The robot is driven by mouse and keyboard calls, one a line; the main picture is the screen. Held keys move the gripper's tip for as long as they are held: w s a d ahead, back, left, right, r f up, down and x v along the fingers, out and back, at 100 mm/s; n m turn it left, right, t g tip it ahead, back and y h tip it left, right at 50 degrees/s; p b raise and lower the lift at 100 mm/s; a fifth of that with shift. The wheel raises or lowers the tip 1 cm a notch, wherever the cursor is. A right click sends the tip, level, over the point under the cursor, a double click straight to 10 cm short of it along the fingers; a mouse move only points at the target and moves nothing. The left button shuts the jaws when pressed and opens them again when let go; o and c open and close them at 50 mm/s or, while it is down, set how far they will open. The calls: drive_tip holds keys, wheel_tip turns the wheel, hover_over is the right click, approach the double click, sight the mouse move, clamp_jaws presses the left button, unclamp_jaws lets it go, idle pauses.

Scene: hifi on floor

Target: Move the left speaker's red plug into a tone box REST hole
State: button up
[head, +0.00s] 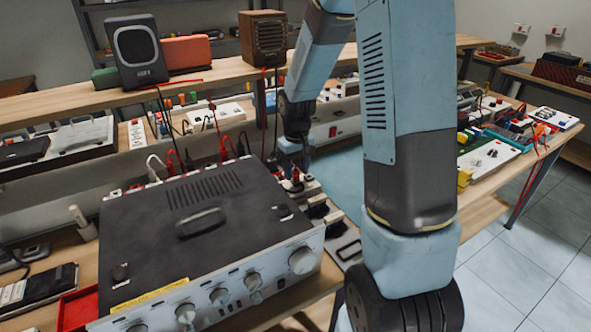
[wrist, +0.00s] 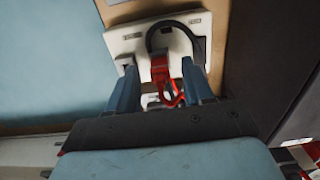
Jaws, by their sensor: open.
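In the wrist view my gripper (wrist: 159,66) is open, its two blue fingers on either side of a red plug (wrist: 160,70). The plug sits at a white box or plate (wrist: 120,45) with small labels; a black cable loops above it. I cannot tell whether the fingers touch the plug. In the head view my gripper (head: 296,168) points down behind the amplifier's right rear corner, partly hidden. The left speaker (head: 138,52), dark with a pale ring, stands on the shelf. I cannot tell for sure which box is the tone box or see its REST holes.
The large dark amplifier (head: 205,215) fills the near bench, with red and black plugs (head: 225,147) along its back. A wooden speaker (head: 263,38) stands on the shelf (head: 215,72). A red tray (head: 77,308) lies at lower left. Several cables hang behind the amplifier.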

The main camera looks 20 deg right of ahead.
wheel_tip(320, 180, up, 19)
drive_tip(key=shift+f, duration=0.15)
idle(1.3)
